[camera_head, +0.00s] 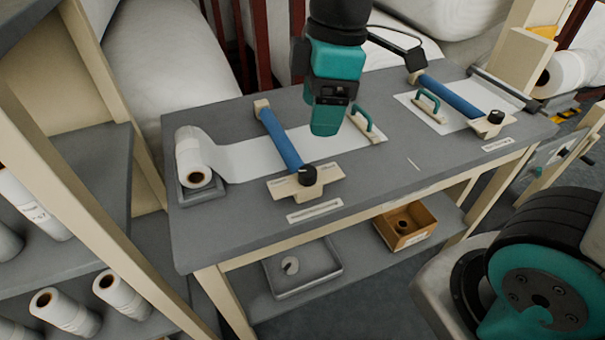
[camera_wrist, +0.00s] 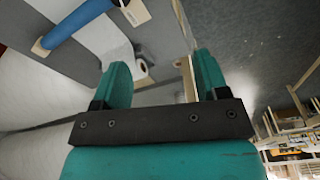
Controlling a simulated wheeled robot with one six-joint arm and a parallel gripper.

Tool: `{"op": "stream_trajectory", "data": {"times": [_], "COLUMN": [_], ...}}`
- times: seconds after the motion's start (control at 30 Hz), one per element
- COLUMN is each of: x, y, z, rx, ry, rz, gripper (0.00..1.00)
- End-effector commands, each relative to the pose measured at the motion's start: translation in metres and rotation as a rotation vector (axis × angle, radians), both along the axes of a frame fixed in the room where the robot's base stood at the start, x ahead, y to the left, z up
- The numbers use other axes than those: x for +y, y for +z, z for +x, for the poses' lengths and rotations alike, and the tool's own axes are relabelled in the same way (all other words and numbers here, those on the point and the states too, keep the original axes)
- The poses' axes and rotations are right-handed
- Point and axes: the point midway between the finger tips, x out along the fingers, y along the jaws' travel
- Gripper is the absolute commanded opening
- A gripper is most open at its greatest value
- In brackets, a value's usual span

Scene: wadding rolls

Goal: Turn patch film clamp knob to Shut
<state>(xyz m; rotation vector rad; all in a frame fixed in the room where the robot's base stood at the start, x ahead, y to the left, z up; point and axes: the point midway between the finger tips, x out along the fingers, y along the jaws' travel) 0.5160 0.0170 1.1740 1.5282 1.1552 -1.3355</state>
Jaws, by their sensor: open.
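Two clamps with blue bars lie on the grey bench; I cannot read which one is the patch film clamp. The left clamp's blue bar (camera_head: 279,138) crosses a white film strip (camera_head: 240,160), with a black knob (camera_head: 308,174) on a beige plate at its near end. The right clamp's blue bar (camera_head: 450,96) crosses a white sheet, with a black knob (camera_head: 496,117) at its near end. My gripper (camera_head: 325,130) is above the bench between the clamps, apart from both knobs. In the wrist view its two teal fingers (camera_wrist: 162,72) are spread with nothing held between them.
A white film roll (camera_head: 194,160) sits in a holder at the bench's left. Green handles (camera_head: 362,122) (camera_head: 428,100) stand beside the clamps. Labels (camera_head: 315,211) on the front edge are unreadable.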

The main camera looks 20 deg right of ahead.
Motion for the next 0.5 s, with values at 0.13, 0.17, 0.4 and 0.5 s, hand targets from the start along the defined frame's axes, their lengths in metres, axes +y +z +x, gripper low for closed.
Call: {"op": "stream_trajectory", "data": {"times": [0.13, 0.17, 0.4, 0.5], "x": [-0.008, -0.009, -0.016, -0.017], "y": [-0.017, -0.018, -0.029, -0.042], "z": [0.042, 0.048, 0.067, 0.067], "rx": [-0.018, -0.021, -0.016, -0.014], "ry": [0.256, 0.296, 0.439, 0.441], "rz": [-0.088, -0.1, -0.143, -0.144], "gripper": [0.67, 0.67, 0.67, 0.67]}}
